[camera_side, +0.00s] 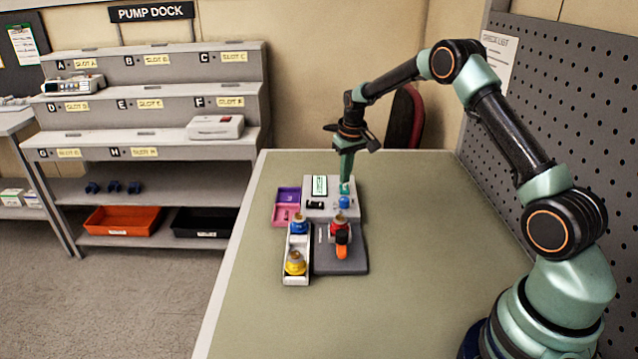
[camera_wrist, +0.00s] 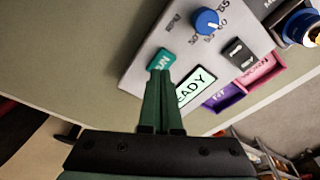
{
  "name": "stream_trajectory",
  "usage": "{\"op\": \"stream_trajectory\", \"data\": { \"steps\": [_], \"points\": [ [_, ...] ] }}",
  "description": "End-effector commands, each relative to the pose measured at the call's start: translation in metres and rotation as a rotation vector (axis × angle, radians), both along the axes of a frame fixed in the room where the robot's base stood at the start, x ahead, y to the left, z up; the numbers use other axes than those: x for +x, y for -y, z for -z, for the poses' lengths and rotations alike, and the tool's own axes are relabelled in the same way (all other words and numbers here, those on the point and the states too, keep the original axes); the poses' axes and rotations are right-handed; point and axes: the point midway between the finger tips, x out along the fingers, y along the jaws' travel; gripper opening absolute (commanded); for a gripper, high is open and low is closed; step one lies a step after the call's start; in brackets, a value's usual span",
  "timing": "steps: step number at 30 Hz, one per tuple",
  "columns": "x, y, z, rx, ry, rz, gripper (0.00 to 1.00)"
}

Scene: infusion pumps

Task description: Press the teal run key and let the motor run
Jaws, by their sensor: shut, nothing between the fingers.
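The teal run key (camera_wrist: 160,60) sits on a light grey control panel (camera_wrist: 150,85), beside a display (camera_wrist: 197,88) whose visible letters read "EADY". In the side view the key (camera_side: 346,189) is at the panel's right, by the display (camera_side: 320,185). My gripper (camera_wrist: 162,74) is shut and empty, and points down at the key. Its fingertips overlap the key's near edge in the wrist view and hide part of its lettering. In the side view my gripper (camera_side: 345,180) ends right at the key. I cannot tell whether they touch. No motor motion can be made out.
A blue knob (camera_wrist: 207,21) and a black switch (camera_wrist: 238,52) share the panel. Purple (camera_side: 288,194) and pink trays (camera_side: 285,215) stand left of it. In front are a white tray (camera_side: 296,283) with blue and yellow-topped items and a dark base (camera_side: 352,265) with red and orange parts.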

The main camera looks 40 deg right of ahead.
Motion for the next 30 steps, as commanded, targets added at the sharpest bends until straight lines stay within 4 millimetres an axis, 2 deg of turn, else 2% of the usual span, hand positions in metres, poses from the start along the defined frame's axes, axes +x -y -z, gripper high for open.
{"op": "stream_trajectory", "data": {
  "steps": [30],
  "points": [
    [0.0, 0.0, 0.013, 0.0, 0.0, 0.0, 0.0]
  ]
}}
